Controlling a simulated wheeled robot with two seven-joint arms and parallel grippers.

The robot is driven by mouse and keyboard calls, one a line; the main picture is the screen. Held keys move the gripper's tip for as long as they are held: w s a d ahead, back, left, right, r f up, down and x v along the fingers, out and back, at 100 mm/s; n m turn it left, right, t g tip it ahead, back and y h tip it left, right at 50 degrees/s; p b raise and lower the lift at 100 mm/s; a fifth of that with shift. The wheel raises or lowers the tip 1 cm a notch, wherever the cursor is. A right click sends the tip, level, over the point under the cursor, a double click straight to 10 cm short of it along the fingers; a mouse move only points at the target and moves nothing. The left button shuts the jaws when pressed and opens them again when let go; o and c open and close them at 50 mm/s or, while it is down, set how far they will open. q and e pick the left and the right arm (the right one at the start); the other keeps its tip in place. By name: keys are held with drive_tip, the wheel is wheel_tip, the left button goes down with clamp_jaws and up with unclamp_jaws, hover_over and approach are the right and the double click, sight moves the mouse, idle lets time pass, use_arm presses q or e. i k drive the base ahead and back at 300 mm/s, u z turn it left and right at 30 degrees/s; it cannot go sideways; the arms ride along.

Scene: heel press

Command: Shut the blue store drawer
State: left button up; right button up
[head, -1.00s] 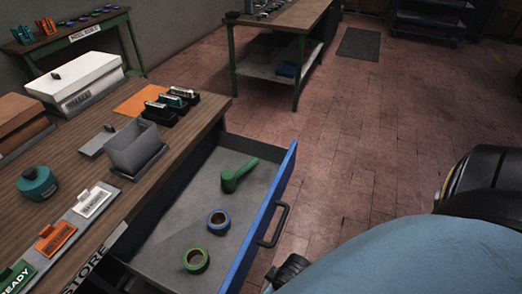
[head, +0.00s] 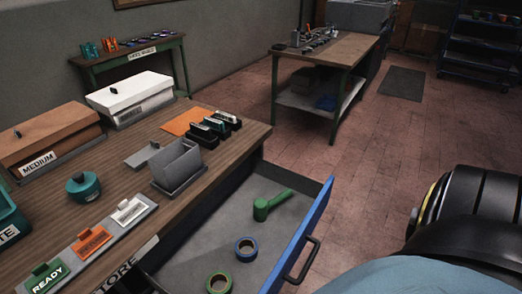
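The blue store drawer (head: 308,232) stands pulled open from the wooden bench (head: 100,161), below the STORE label. Its blue front has a dark bar handle (head: 305,262). In the drawer's grey tray lie a green scoop-like tool (head: 270,203), a blue tape roll (head: 246,249) and a green tape roll (head: 219,284). A black rounded part of my arm is at the right edge, apart from the drawer. Neither gripper's fingers show.
On the bench are a grey bin (head: 177,165), a white lidded box (head: 132,95), a brown MEDIUM box (head: 48,138), a teal round item (head: 83,187) and black holders (head: 213,129). Another table (head: 325,55) stands behind. The floor (head: 375,160) right of the drawer is clear.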

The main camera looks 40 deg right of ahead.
sight(202, 243)
drive_tip(key=u, duration=1.05)
drive_tip(key=k, duration=1.05)
drive_tip(key=z, duration=1.75)
drive_tip(key=i, duration=0.5)
drive_tip(key=z, duration=0.35)
drive_tip(key=k, duration=0.35)
drive_tip(key=u, duration=0.9)
